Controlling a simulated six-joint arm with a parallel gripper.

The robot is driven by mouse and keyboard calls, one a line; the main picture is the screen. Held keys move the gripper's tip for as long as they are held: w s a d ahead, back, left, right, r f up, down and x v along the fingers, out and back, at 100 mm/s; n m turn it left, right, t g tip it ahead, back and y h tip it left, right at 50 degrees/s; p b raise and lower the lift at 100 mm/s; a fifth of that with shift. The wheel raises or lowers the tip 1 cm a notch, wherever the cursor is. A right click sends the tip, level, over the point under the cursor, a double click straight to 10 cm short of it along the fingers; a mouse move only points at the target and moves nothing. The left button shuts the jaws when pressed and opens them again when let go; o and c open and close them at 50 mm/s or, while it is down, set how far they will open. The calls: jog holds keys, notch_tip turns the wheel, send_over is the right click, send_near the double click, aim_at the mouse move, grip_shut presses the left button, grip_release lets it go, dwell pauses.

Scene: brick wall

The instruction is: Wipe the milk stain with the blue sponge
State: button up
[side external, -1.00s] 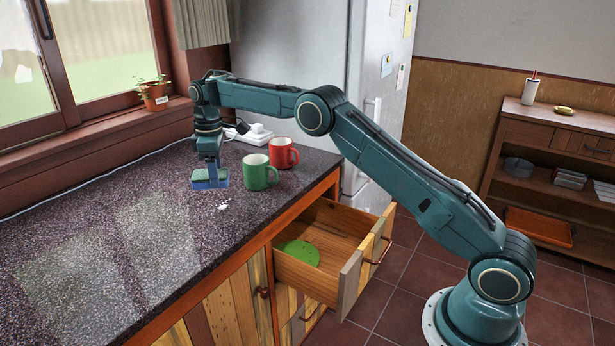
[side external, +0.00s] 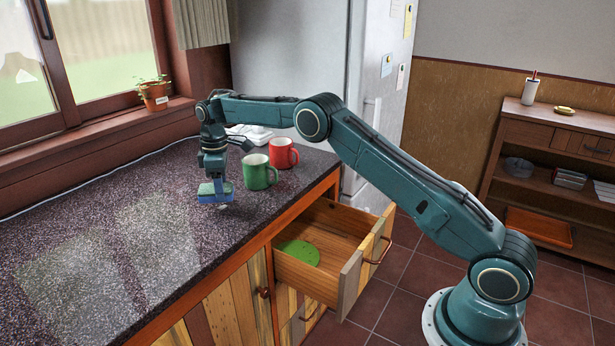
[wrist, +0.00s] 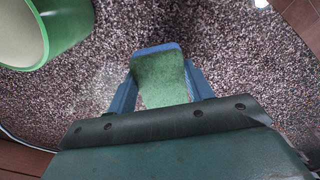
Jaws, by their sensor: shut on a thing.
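My gripper (side external: 214,186) is shut on the blue sponge (side external: 216,199), which has a green upper face, low over the dark speckled countertop. I cannot tell for certain whether the sponge touches the counter. In the wrist view the sponge (wrist: 160,72) sits between the two blue fingers of my gripper (wrist: 162,85). The milk stain (side external: 223,208) shows only as a faint pale trace at the sponge's front edge; the sponge seems to cover the rest. A faint pale patch also shows left of the sponge in the wrist view.
A green mug (side external: 259,172) stands close right of the sponge, with a red mug (side external: 284,154) behind it. An open drawer (side external: 330,236) holding a green item (side external: 299,252) juts out below. A potted plant (side external: 154,95) stands on the sill. The counter's left side is clear.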

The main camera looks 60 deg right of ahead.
aim_at(228, 183)
jog(key=shift+f, duration=1.5)
jog(key=shift+d+f, duration=0.1)
jog(key=shift+d, duration=1.8)
jog(key=shift+a, duration=2)
jog(key=shift+d+r, duration=0.1)
jog(key=shift+r, duration=4.05)
jog(key=shift+s, duration=0.1)
